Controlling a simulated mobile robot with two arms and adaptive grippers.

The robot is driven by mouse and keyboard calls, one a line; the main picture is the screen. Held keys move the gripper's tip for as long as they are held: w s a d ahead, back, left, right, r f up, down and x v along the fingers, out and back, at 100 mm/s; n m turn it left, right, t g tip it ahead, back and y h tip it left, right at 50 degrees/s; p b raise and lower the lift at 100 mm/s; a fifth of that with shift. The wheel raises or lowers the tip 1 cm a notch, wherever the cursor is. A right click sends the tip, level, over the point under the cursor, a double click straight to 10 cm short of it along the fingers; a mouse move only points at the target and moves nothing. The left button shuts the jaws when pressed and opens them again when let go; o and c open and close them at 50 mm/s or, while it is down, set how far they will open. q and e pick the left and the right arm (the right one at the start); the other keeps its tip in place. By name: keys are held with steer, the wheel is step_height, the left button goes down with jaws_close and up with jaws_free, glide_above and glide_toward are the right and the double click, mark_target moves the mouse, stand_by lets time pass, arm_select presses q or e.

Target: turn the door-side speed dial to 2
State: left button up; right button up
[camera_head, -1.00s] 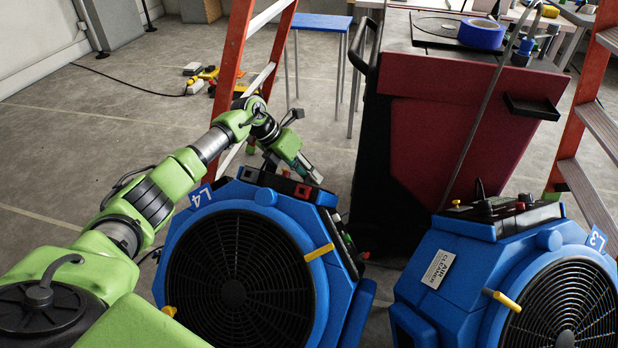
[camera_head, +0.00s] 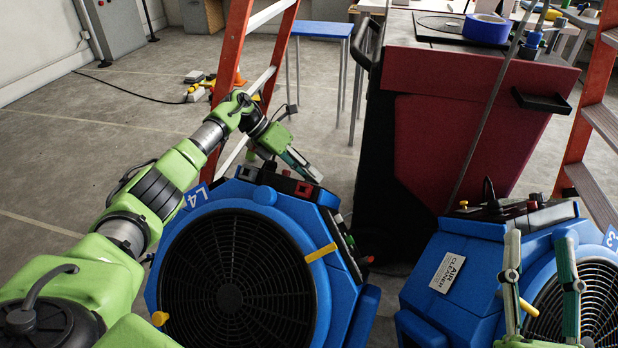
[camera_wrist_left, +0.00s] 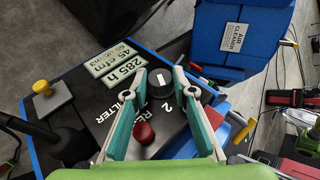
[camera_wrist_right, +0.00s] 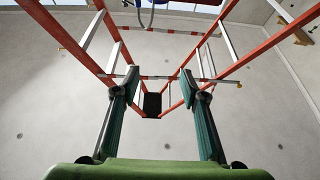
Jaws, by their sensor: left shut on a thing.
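In the left wrist view a round black dial (camera_wrist_left: 160,84) with a white mark on top sits on the dark panel of the blue air cleaner (camera_head: 240,196). A printed "2" shows beside the dial. My left gripper (camera_head: 312,172) is over that panel, its fingertips shut on the dial from both sides. A red knob (camera_wrist_left: 143,132) sits between its fingers, nearer the palm, untouched as far as I can see. My right gripper (camera_head: 540,245) is raised in front of the second blue air cleaner (camera_head: 420,294), open and empty.
A yellow knob (camera_wrist_left: 42,87) and a display label (camera_wrist_left: 118,62) share the panel. A dark red cart (camera_head: 440,150) stands behind the two cleaners. Orange ladders (camera_head: 225,85) rise on both sides. Bare floor (camera_head: 90,150) lies at the left.

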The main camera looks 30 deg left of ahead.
arm_select(q)
steer(key=shift+a+b, duration=0.1)
steer(key=shift+b, duration=0.25)
arm_select(e)
steer(key=shift+s+d+r+t+y, duration=0.1)
steer(key=shift+s+r+t, duration=0.4)
steer(key=shift+r, duration=0.25)
steer(key=shift+s+a+r+t+y, duration=0.1)
steer(key=shift+s+r+t, duration=0.4)
steer(key=shift+r, duration=0.3)
steer(key=shift+s+d+r+t+y, duration=0.1)
steer(key=shift+s+r+t, duration=0.4)
steer(key=shift+r, duration=0.25)
arm_select(q)
steer(key=o, duration=1.1)
steer(key=v, duration=1.2)
steer(key=shift+a+f, duration=0.15)
steer(key=shift+a, duration=0.05)
